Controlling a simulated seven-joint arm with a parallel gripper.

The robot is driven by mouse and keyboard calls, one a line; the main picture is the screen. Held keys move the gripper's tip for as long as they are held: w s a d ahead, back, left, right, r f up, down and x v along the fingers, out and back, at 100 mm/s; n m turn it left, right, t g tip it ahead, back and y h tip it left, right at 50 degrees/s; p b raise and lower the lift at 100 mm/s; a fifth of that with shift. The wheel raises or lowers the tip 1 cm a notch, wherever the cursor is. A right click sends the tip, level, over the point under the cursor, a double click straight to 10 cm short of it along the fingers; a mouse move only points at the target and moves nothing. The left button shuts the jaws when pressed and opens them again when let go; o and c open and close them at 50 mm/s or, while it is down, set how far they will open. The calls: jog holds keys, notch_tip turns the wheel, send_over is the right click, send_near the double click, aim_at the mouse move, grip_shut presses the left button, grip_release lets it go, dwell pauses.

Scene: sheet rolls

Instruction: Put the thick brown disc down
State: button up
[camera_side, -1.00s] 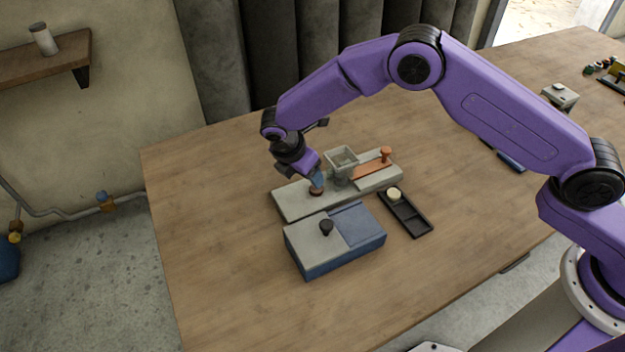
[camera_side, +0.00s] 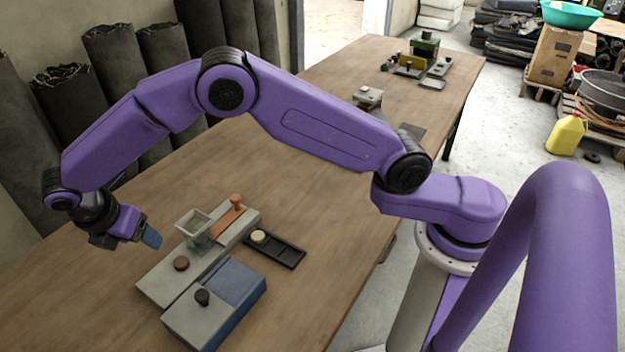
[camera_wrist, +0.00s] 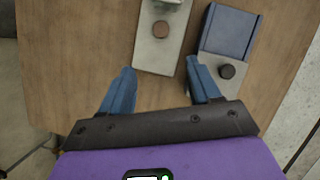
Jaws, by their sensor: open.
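The thick brown disc (camera_side: 181,263) lies flat on the bare end of the long grey plate (camera_side: 160,283). In the wrist view the disc (camera_wrist: 161,29) sits on the plate beyond my fingertips, with nothing touching it. My gripper (camera_side: 150,236) is left of the disc and above it, clearly apart from it. In the wrist view its two blue fingers (camera_wrist: 158,70) are spread wide with nothing between them.
A grey hopper (camera_side: 194,226) and an orange-handled part (camera_side: 236,203) stand on the plate's far end. A blue-grey box (camera_side: 215,300) with a black knob (camera_side: 202,297) is beside it. A black tray (camera_side: 285,254) holds a pale disc (camera_side: 258,236).

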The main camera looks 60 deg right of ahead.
jog(key=s+d+r+m+y, duration=0.1)
jog(key=s+d+r+m, duration=0.1)
jog(key=s+d, duration=0.4)
jog(key=s+d+r+m+y, duration=0.1)
jog(key=s+d+r, duration=0.4)
jog(key=s, duration=0.5)
jog(key=s+d+r+m+g+y, duration=0.1)
jog(key=s+d+r+m, duration=0.2)
jog(key=s+d, duration=0.4)
jog(key=shift+s+r+m, duration=0.4)
jog(key=shift+s+m, duration=0.15)
jog(key=shift+m, duration=0.05)
jog(key=shift+o, duration=0.6)
jog(key=s+d+f+m+y, duration=0.1)
jog(key=s+d+m, duration=0.1)
jog(key=s+d, duration=0.6)
jog(key=shift+s+d+f+m+g, duration=0.15)
jog(key=shift+s+d+m+g, duration=0.15)
jog(key=shift+s, duration=0.6)
jog(key=shift+w+a, duration=0.1)
